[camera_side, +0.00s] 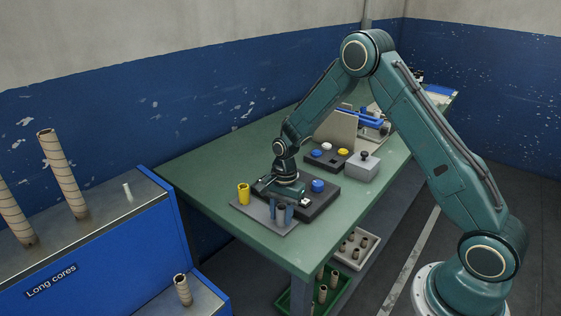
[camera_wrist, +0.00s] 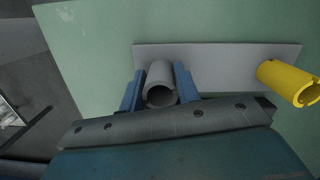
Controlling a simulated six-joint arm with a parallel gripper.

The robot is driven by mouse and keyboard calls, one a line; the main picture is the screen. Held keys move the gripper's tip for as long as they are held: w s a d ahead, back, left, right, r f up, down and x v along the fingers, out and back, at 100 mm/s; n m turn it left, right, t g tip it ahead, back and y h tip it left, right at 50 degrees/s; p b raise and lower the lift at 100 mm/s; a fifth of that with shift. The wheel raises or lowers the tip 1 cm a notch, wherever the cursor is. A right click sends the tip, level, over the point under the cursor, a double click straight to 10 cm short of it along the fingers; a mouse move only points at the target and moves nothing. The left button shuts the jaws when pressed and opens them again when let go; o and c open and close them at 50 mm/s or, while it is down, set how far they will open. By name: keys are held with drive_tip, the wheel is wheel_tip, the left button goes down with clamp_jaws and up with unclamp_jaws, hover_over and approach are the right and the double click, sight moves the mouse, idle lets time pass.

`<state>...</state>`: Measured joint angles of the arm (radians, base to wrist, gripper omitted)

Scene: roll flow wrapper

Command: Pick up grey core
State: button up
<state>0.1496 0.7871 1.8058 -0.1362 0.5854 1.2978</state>
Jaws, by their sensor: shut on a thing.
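The grey core (camera_wrist: 160,80) is a short hollow tube, seen in the wrist view between the two blue fingers of my gripper (camera_wrist: 160,88). The fingers are shut on it from both sides, and its open end faces the camera. In the side view my gripper (camera_side: 281,213) is low over a grey plate (camera_side: 258,214) on the green table, and the core is mostly hidden between the fingers. I cannot tell whether the core touches the plate. A yellow core (camera_side: 243,193) stands on the same plate; it also shows in the wrist view (camera_wrist: 287,82).
A dark block with a blue knob (camera_side: 318,186) lies close beside my gripper. Behind it are a button panel (camera_side: 328,154) and a grey box with a black knob (camera_side: 362,166). A blue long-cores rack (camera_side: 110,250) stands left. The table front (camera_side: 305,255) is clear.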

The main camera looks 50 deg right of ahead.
sight(281, 209)
drive_tip(key=shift+r, duration=0.15)
wheel_tip(281, 209, up, 20)
idle(0.7)
idle(0.5)
drive_tip(key=w+d+f+m, duration=0.4)
drive_tip(key=w+d+m, duration=0.1)
drive_tip(key=d+m, duration=0.2)
drive_tip(key=w+d+f+m+t, duration=0.1)
drive_tip(key=w+d+f+m, duration=0.2)
drive_tip(key=d, duration=0.7)
drive_tip(key=w+m, duration=0.2)
drive_tip(key=m, duration=0.2)
drive_tip(key=shift+w+d+f+h, duration=0.3)
drive_tip(key=shift+w+f+h, duration=0.05)
drive_tip(key=shift+h, duration=0.05)
drive_tip(key=shift+f, duration=0.15)
drive_tip(key=shift+f, duration=2.3)
drive_tip(key=shift+f, duration=1.4)
